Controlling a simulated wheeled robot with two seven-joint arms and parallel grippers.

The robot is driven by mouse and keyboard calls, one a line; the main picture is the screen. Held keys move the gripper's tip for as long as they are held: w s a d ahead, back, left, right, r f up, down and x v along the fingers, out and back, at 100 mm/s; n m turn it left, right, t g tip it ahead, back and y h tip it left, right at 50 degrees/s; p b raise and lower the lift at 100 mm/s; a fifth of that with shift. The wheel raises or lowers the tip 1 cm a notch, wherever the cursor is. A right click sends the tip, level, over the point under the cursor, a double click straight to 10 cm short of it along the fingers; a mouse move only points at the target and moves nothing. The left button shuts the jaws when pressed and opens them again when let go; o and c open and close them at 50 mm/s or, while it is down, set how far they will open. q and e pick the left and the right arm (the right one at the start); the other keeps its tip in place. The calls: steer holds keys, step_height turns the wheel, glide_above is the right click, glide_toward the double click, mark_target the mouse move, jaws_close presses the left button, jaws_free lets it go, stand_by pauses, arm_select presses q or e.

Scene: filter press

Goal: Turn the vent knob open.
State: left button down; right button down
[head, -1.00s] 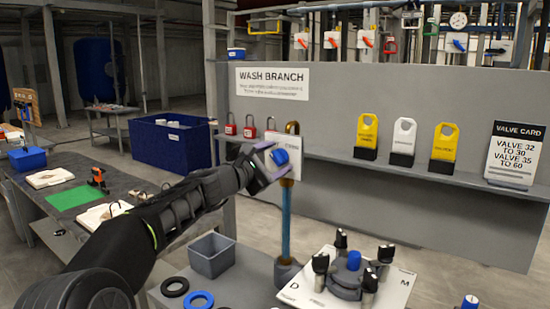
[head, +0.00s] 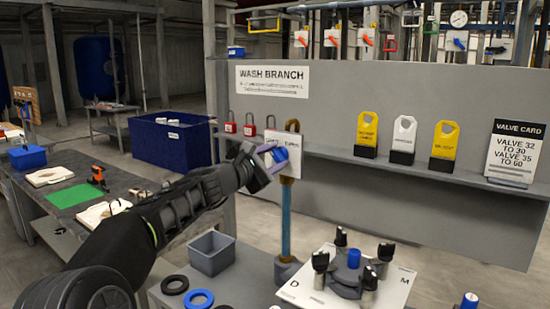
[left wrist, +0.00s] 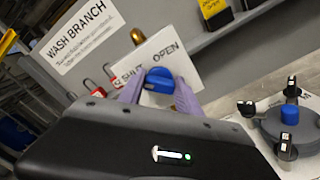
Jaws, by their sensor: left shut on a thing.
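The vent knob (head: 280,154) is blue and sits on the front of a white plate (head: 294,170) at the top of a blue pipe (head: 285,222). In the left wrist view the knob (left wrist: 159,77) stands in front of the plate (left wrist: 181,62), which is marked SHUT on the left and OPEN on the right. My left gripper (head: 272,158) is shut on the knob, with its purple fingers on either side of it in the left wrist view (left wrist: 158,92). The fingers and knob hide part of the plate. My right gripper is not in view.
A grey panel with a shelf (head: 330,155) stands behind, holding red padlocks (head: 249,131) and yellow and white tags. Below are a grey bin (head: 212,254), rings (head: 199,299) and a white board with black knobs (head: 320,297).

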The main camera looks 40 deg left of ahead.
arm_select(q)
steer(key=m+b, duration=0.1)
steer(key=b, duration=0.1)
steer(key=m+b, duration=0.1)
steer(key=m, duration=0.1)
steer(key=shift+d+f+b, duration=0.1)
steer(key=shift+f+b, duration=0.2)
steer(key=shift+b, duration=0.1)
steer(key=m+b, duration=0.4)
steer(key=m, duration=0.1)
steer(key=shift+f+m+b, duration=0.15)
steer(key=shift+m+b, duration=0.15)
steer(key=shift+b, duration=0.1)
steer(key=m+b, duration=0.3)
steer(key=m, duration=0.1)
steer(key=shift+f+m, duration=0.1)
steer(key=shift+m, duration=0.2)
steer(key=m+b, duration=0.2)
steer(key=shift+m, duration=0.3)
steer(key=shift+m+b, duration=0.65)
steer(key=shift+m, duration=0.45)
